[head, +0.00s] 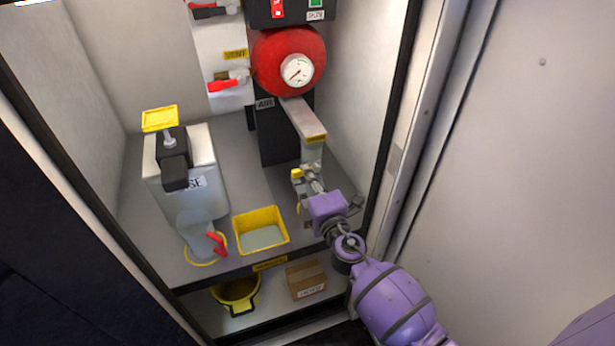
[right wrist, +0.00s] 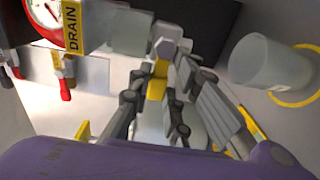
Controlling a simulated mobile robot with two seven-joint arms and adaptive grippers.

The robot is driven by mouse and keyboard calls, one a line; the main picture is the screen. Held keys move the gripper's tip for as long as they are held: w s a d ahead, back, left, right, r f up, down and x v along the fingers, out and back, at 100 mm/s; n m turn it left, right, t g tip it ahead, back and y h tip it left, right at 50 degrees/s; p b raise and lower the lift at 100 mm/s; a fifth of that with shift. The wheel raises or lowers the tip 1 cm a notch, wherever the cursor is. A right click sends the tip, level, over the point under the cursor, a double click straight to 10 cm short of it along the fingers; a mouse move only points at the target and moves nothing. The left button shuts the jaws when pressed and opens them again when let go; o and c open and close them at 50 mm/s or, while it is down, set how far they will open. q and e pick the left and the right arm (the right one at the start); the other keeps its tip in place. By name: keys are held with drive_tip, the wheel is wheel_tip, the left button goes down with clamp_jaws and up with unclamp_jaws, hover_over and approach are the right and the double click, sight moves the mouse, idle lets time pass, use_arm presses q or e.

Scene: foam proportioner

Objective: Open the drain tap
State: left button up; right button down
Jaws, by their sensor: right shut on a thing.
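The drain tap sits at the lower end of a grey metal channel with a yellow DRAIN label (head: 316,138), below the red vessel (head: 280,62). The label also shows in the right wrist view (right wrist: 72,28). The tap's yellow handle (right wrist: 158,80) lies between the fingers of my right gripper (right wrist: 160,68), with a grey tap end just beyond it. In the head view my right gripper (head: 308,180) reaches the tap from below right and is shut on the handle, partly hiding it. My left gripper is not in view.
A yellow tray (head: 260,225) stands left of my gripper. A clear cup (head: 196,230) stands on a yellow ring, near a white container (head: 205,160). Red-handled valves (head: 225,86) are on the back panel. A cardboard box (head: 306,280) sits on the lower shelf. The cabinet's right frame is close to my arm.

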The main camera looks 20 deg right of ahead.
idle(0.3)
drive_tip(key=d+f+n, duration=0.1)
drive_tip(key=n, duration=0.4)
drive_tip(key=d+f+n, duration=0.1)
drive_tip(key=n, duration=0.5)
drive_tip(key=d+f+n, duration=0.1)
drive_tip(key=n, duration=0.5)
drive_tip(key=shift+w+b, duration=0.1)
drive_tip(key=shift+b, duration=0.25)
drive_tip(key=shift+n, duration=0.3)
drive_tip(key=c, duration=1.6)
unclamp_jaws()
drive_tip(key=shift+c, duration=0.2)
